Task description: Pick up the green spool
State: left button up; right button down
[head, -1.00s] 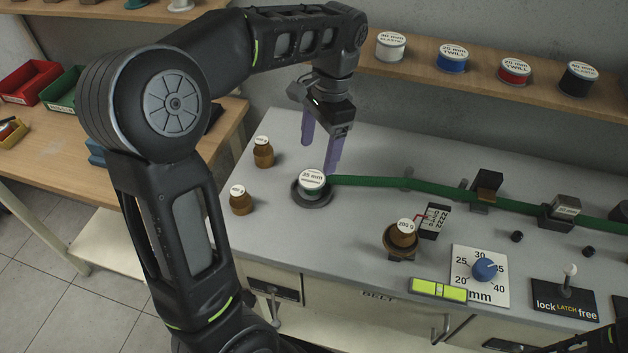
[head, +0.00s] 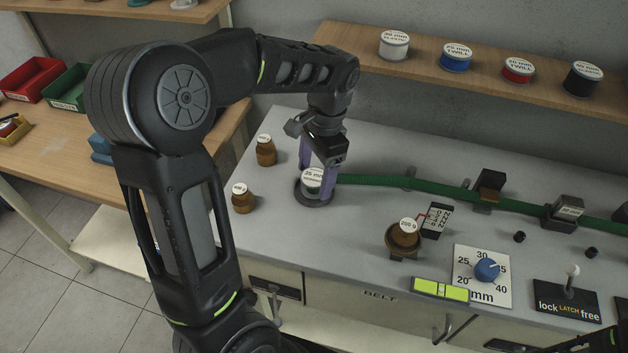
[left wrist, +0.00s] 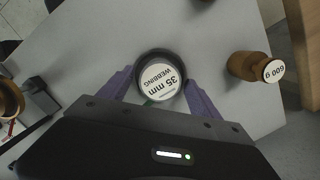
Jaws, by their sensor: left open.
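The green spool (head: 313,181) has a white top label reading 35 mm webbing. It sits in a dark round holder (head: 313,201) on the grey bench, with a green strap (head: 400,181) running from it to the right. It also shows in the left wrist view (left wrist: 160,80). My left gripper (head: 319,182) is open, pointing down, with its purple fingers on either side of the spool. In the left wrist view the fingers (left wrist: 160,88) flank the spool; I cannot tell whether they touch it. The right gripper cannot be made out.
Brown weights (head: 266,151) and (head: 243,199) stand left of the spool. A 200 g weight (head: 405,234) sits on a stand to the right. A dial plate (head: 482,276), a latch plate (head: 566,298) and a yellow-green level (head: 440,289) lie near the front edge. Spools line the shelf (head: 420,65) behind.

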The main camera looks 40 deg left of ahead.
aim_at(315, 176)
pick_arm(q)
jog(key=shift+f, duration=0.25)
jog(key=shift+c, duration=0.2)
jog(key=c, duration=1.4)
notch_tip(315, 176, up, 7)
jog(key=shift+r, duration=0.2)
notch_tip(315, 176, up, 2)
jog(key=shift+p, duration=0.65)
jog(key=shift+r+p, duration=0.4)
jog(key=shift+p, duration=0.05)
